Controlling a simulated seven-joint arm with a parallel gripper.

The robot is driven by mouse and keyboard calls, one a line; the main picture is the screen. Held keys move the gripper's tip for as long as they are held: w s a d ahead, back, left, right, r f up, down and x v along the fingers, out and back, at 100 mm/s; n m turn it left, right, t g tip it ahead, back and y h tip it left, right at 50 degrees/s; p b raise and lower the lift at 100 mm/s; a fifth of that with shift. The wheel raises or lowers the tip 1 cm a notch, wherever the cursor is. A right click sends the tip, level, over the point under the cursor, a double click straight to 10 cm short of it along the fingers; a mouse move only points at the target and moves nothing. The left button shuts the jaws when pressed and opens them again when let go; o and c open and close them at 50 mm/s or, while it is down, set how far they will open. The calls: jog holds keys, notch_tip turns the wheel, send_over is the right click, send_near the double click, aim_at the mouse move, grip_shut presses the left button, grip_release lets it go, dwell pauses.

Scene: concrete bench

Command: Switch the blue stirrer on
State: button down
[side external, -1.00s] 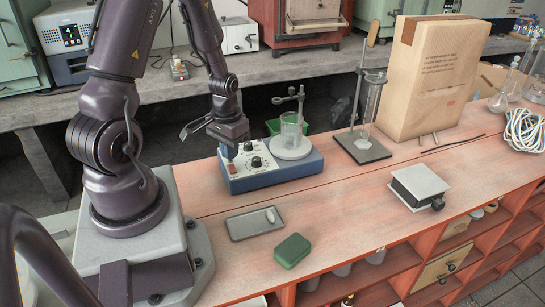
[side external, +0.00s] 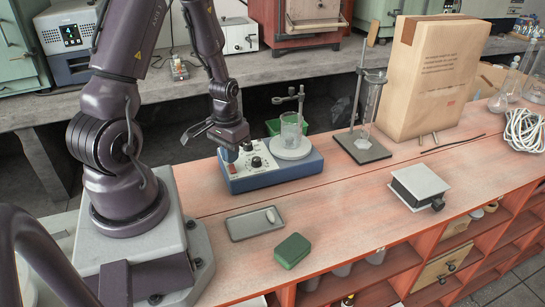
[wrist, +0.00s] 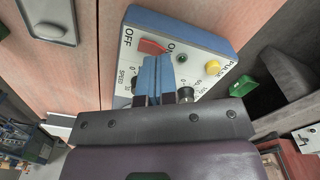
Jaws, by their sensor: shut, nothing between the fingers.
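The blue stirrer (side external: 285,178) stands on the bench with a pale control panel. In the wrist view its panel (wrist: 198,47) carries a red rocker switch (wrist: 150,47) between the OFF and ON labels. I cannot tell which way the rocker is tipped. A green lamp, a yellow PULSE button (wrist: 213,67) and dark knobs (wrist: 185,93) are on the same panel. My gripper (side external: 230,154) is shut and empty over the switch end of the stirrer. In the wrist view its blue fingertips (wrist: 158,60) are beside the rocker on the ON side; contact is unclear. A glass beaker (side external: 291,130) sits on the round plate.
A grey tray (side external: 240,228) with a small pale piece and a green box (side external: 292,251) lie in front of the stirrer.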

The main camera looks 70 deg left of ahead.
jog(key=shift+f, duration=0.85)
jog(key=shift+r, duration=3.55)
jog(key=shift+s+d, duration=0.15)
jog(key=s+d+r+m+t, duration=0.1)
jog(key=d+r+m+t, duration=0.4)
jog(key=d+r, duration=1.3)
notch_tip(320, 180, up, 4)
jog(key=shift+s+d+f+m+t, duration=0.1)
jog(key=shift+s+d+m+t, duration=0.15)
jog(key=shift+m, duration=0.25)
